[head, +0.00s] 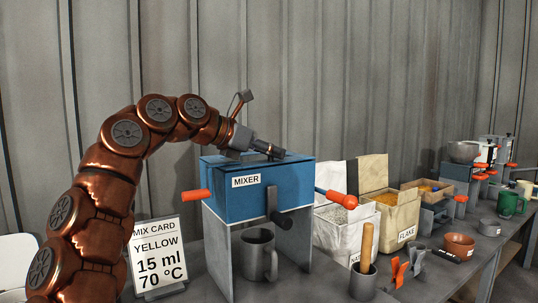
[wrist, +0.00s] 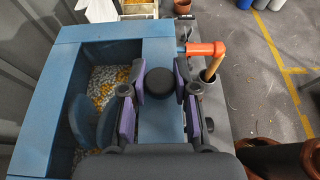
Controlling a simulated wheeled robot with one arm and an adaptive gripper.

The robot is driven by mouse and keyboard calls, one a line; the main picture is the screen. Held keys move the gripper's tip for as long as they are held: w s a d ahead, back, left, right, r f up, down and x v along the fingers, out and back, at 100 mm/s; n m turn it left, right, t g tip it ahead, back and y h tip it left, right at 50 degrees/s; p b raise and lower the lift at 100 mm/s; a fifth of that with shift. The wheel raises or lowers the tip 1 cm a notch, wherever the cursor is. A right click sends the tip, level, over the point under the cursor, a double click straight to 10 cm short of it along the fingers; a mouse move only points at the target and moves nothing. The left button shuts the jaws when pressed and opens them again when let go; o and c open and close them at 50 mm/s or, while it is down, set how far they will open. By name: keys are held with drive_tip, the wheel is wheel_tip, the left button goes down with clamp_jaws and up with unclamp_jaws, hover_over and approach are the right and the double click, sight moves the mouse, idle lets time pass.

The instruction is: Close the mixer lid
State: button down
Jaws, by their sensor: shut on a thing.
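The blue mixer (head: 262,203) stands on grey legs with its label facing me. The wrist view looks down into the mixer (wrist: 48,95); its opening shows white and yellow granules (wrist: 108,88) and part of a blue paddle. A blue lid panel (wrist: 160,128) with a round black knob (wrist: 160,82) lies along the right side, leaving the left part open. My gripper (wrist: 161,78) has its purple-padded fingers on both sides of the knob, shut on it. In the head view my gripper (head: 272,151) reaches the mixer's top from behind left; the knob is hidden there.
Orange-ended handles (head: 197,196) stick out of the mixer's sides. A grey mug (head: 259,255) stands underneath. A mix card (head: 156,257) stands at left. A pot with a wooden handle (head: 363,282) and open bags (head: 342,226) stand to the right.

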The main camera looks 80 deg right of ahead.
drive_tip(key=c, duration=0.9)
unclamp_jaws()
drive_tip(key=shift+f, duration=0.1)
wheel_tip(320, 180, up, 5)
hover_over(228, 166)
drive_tip(key=shift+a+f, duration=0.15)
drive_tip(key=shift+f, duration=0.05)
